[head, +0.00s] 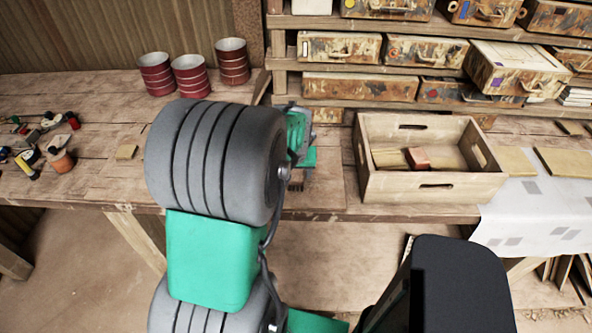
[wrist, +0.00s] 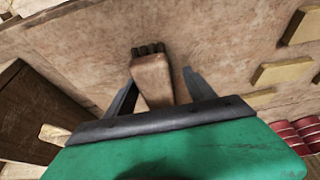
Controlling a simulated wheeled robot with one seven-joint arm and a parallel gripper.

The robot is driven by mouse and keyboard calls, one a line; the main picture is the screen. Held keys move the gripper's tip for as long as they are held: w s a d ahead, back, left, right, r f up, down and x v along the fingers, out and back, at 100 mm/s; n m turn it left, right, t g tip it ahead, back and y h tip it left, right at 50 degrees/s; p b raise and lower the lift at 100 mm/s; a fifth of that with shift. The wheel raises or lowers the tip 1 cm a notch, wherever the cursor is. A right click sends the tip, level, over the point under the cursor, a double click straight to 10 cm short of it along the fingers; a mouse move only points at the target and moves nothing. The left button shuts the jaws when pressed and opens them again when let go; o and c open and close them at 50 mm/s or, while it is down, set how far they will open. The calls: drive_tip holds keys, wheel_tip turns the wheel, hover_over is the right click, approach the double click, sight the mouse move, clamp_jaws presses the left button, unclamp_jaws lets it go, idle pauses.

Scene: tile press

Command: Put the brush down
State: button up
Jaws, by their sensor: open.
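The brush (wrist: 152,78) has a pale wooden handle and a row of dark bristles, which point away from me in the wrist view. My gripper (wrist: 160,74) is open, with one finger on each side of the handle. There is a clear gap at the right finger; the left finger is close to the handle, and I cannot tell whether it touches. In the head view the brush (head: 296,183) shows just below my green gripper (head: 300,160), near the bench's front edge. It appears to rest on the bench; my arm hides part of this area.
A wooden crate (head: 425,208) holding tan pieces and a reddish block stands right of my gripper. A white cloth (head: 530,222) and tan tiles (head: 565,162) lie farther right. Three red-striped cans (head: 190,76) stand at back left. Small clutter (head: 61,161) lies far left.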

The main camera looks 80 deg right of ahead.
drive_tip(key=v, duration=1.1)
drive_tip(key=shift+s+r+b, duration=0.25)
drive_tip(key=shift+r+b, duration=0.05)
drive_tip(key=w+a+n+t+y, duration=0.1)
drive_tip(key=w+a+n, duration=0.2)
drive_tip(key=w+a, duration=0.55)
drive_tip(key=w+a+n+t, duration=0.1)
drive_tip(key=w+a+n, duration=0.4)
drive_tip(key=w, duration=0.7)
drive_tip(key=w+a+n+y, duration=0.1)
drive_tip(key=w+a+n, duration=0.1)
drive_tip(key=a, duration=1.2)
drive_tip(key=w+a+f+n+y, duration=0.1)
drive_tip(key=a+n, duration=0.4)
drive_tip(key=a, duration=1)
drive_tip(key=shift+w+a+f+n+y, duration=0.2)
drive_tip(key=shift+w+n+y, duration=0.1)
drive_tip(key=shift+w+y, duration=0.45)
drive_tip(key=shift+o, duration=0.5)
drive_tip(key=shift+w+d+r, duration=0.1)
drive_tip(key=shift+w, duration=0.05)
